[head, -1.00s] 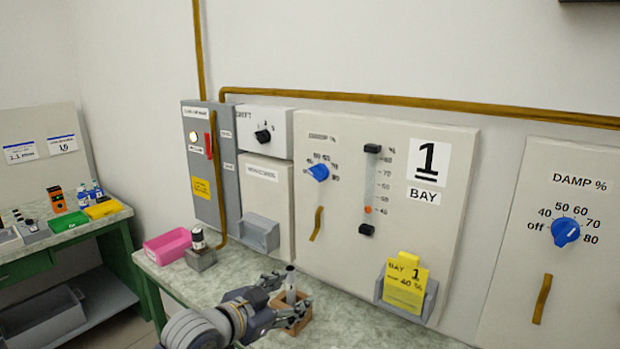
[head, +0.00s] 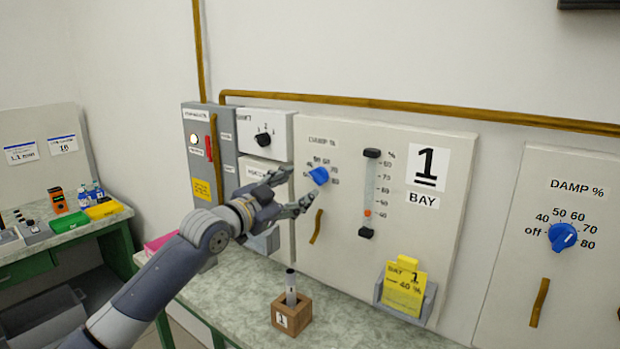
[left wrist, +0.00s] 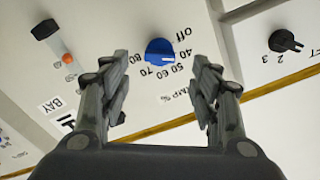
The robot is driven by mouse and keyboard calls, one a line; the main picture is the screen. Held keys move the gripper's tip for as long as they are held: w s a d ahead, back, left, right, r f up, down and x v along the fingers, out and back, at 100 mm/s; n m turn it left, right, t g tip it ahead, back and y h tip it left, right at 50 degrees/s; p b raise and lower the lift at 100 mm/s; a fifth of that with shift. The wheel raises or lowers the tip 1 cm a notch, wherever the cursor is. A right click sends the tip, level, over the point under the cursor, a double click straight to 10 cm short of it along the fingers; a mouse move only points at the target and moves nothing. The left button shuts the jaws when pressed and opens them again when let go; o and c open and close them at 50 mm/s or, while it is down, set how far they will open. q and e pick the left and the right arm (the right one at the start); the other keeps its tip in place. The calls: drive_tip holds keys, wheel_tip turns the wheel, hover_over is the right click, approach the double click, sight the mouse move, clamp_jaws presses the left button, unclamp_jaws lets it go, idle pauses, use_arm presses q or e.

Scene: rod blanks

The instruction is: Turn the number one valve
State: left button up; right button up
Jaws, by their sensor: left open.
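The number one valve is a blue knob (head: 319,176) on the white bay 1 panel (head: 270,290), under a "DAMP %" label with a ring of numbers. It also shows in the left wrist view (left wrist: 160,52), between and beyond the fingertips. My left gripper (head: 296,190) is open and empty, its fingers pointing at the knob from the left. I see no contact with the knob. The yellow card (head: 404,290) in the panel's holder reads bay 1, 40 %. My right gripper is not in view.
A wooden block (head: 292,314) marked 1 holds a grey rod (head: 290,288) on the bench (head: 240,281). A second panel with another blue knob (head: 562,236) is at the right. A black knob (head: 263,139) sits on the box left of panel 1. A pink bin (head: 160,241) is partly hidden by my arm.

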sight(314, 179)
use_arm(q)
drive_tip(key=shift+p+x, duration=0.65)
drive_tip(key=shift+x, duration=2.35)
drive_tip(key=c, duration=1)
